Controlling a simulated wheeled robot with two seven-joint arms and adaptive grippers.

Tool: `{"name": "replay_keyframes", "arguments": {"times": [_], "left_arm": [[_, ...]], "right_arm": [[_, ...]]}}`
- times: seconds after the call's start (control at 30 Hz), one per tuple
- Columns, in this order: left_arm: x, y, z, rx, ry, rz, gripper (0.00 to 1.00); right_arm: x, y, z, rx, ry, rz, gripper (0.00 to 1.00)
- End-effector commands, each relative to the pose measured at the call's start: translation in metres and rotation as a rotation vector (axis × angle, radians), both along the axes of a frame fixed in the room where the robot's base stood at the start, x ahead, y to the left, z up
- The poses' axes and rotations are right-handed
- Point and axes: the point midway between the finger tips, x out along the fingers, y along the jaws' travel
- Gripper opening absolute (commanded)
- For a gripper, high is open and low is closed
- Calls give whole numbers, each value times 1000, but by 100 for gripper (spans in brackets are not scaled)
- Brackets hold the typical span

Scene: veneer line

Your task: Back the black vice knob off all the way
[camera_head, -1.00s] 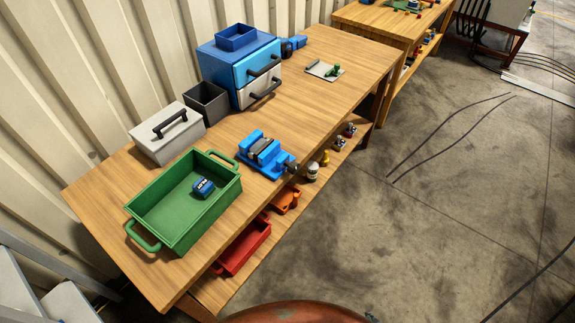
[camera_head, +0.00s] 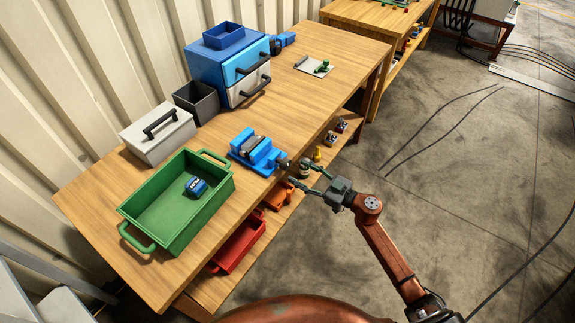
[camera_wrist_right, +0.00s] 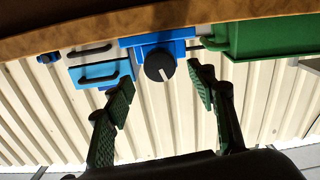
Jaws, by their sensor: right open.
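The blue vice (camera_head: 266,158) stands on the near edge of the wooden bench, with its knob end over the edge. Its round black knob (camera_wrist_right: 159,66) carries a white line and shows in the right wrist view, where the bench appears at the top. My right gripper (camera_head: 298,172) is open just off the bench edge, its fingers pointing at the knob. In the right wrist view, the green-padded fingers (camera_wrist_right: 161,84) lie to either side of the knob, with nothing held between them. Contact with the knob cannot be told. My left gripper is out of view.
A green tray (camera_head: 140,208) with a blue object stands left of the vice. Behind are a light lidded box (camera_head: 150,146), a dark bin (camera_head: 190,110) and a blue drawer unit (camera_head: 213,68). Red and orange bins sit on the lower shelf. The floor at right is mostly clear.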

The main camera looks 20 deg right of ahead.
Motion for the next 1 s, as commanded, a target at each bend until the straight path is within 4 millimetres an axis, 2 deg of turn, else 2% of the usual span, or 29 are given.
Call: {"name": "replay_keyframes", "arguments": {"times": [0.2,0.4,0.77,1.0], "left_arm": [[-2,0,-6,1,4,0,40],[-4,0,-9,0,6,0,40],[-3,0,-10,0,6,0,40],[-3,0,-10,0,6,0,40]], "right_arm": [[29,22,-1,2,-1,-2,51],[47,36,-2,2,1,-2,51],[51,40,-1,1,0,-3,51],[51,39,-1,1,0,-3,36]]}}
